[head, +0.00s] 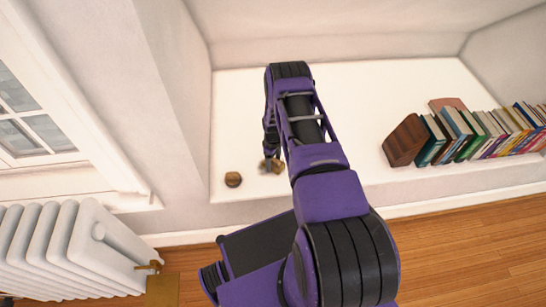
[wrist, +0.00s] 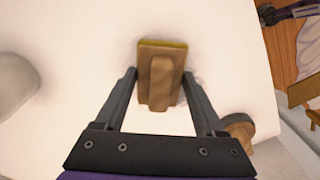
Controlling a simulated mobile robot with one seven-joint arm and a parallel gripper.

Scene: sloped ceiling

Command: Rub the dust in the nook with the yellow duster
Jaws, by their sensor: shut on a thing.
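The duster (wrist: 160,80) is a wooden block with a tan handle and a thin yellow edge, seen from above in the wrist view. My gripper (wrist: 160,74) is shut on it, one finger on each side. In the head view my gripper (head: 271,158) points down at the nook's white floor (head: 345,95), near its front left, with the duster partly hidden under it. The duster seems to be at the surface; whether it touches cannot be told. Faint grey smudging, perhaps dust (wrist: 200,78), shows beside the duster.
A small round brown object (head: 233,180) sits left of the duster, near the front edge; it also shows in the wrist view (wrist: 238,126). A row of books (head: 470,135) with a brown bookend (head: 405,140) fills the right. The middle and back are clear. A radiator (head: 70,245) stands lower left.

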